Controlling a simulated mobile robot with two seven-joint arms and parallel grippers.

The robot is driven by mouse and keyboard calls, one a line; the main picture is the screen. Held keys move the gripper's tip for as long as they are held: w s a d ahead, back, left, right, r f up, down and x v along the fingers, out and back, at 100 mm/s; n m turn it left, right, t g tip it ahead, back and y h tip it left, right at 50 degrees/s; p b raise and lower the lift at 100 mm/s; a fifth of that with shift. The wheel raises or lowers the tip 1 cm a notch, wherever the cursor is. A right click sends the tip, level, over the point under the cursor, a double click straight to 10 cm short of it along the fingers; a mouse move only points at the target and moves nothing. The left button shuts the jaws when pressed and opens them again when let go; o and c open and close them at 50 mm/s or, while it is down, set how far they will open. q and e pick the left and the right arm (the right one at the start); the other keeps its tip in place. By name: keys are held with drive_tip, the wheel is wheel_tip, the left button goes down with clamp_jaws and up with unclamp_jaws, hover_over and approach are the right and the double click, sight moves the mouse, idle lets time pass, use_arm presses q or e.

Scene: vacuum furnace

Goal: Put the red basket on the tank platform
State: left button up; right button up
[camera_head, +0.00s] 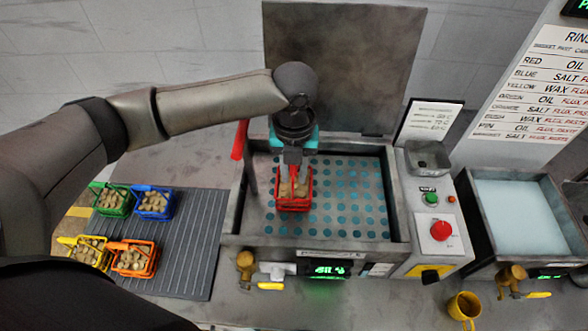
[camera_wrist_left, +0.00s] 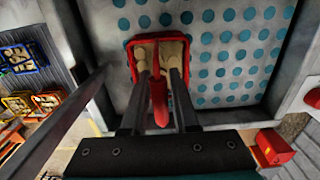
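The red basket (camera_head: 294,203) stands upright over the perforated tank platform (camera_head: 345,205), toward its left side, and looks to rest on it. It holds tan pieces. My left gripper (camera_head: 293,183) points down at the basket from above. Its fingers stand on either side of the raised red handle and look apart, with a gap beside the handle. In the left wrist view the basket (camera_wrist_left: 133,66) lies beyond the fingertips, with the handle (camera_wrist_left: 159,102) between the fingers. My right gripper is not in view.
Green (camera_head: 111,203), blue (camera_head: 153,204), yellow (camera_head: 86,253) and orange (camera_head: 133,260) baskets stand on the ribbed mat (camera_head: 190,250) at left. A control panel with a red button (camera_head: 441,231) is right of the tank. A liquid-filled basin (camera_head: 520,215) and yellow cup (camera_head: 464,306) are farther right.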

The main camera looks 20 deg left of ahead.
use_arm(q)
drive_tip(key=shift+o, duration=1.2)
wheel_tip(320, 180, up, 12)
drive_tip(key=shift+r, duration=0.15)
